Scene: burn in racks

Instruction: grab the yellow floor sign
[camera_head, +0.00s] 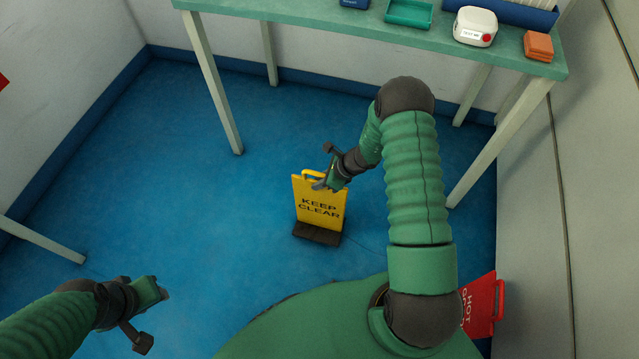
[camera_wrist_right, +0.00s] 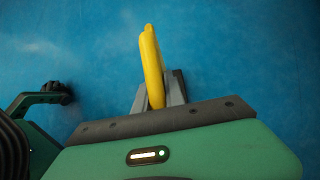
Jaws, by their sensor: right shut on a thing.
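The yellow floor sign (camera_head: 319,204) reads "KEEP CLEAR" and stands upright on a dark base on the blue floor in the head view. My right gripper (camera_head: 321,183) is at its top edge, shut on the sign's upper part. In the right wrist view the yellow sign (camera_wrist_right: 152,68) rises between the two grey fingers of the right gripper (camera_wrist_right: 159,92). My left gripper (camera_head: 162,291) is at the lower left of the head view, well away from the sign. Its fingertips are too unclear to tell open from shut.
A green-topped table (camera_head: 290,10) at the back holds a green tray (camera_head: 408,13), a white box (camera_head: 475,27) and orange blocks (camera_head: 538,46). A red sign (camera_head: 480,303) stands at the lower right by the wall. The blue floor left of the yellow sign is clear.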

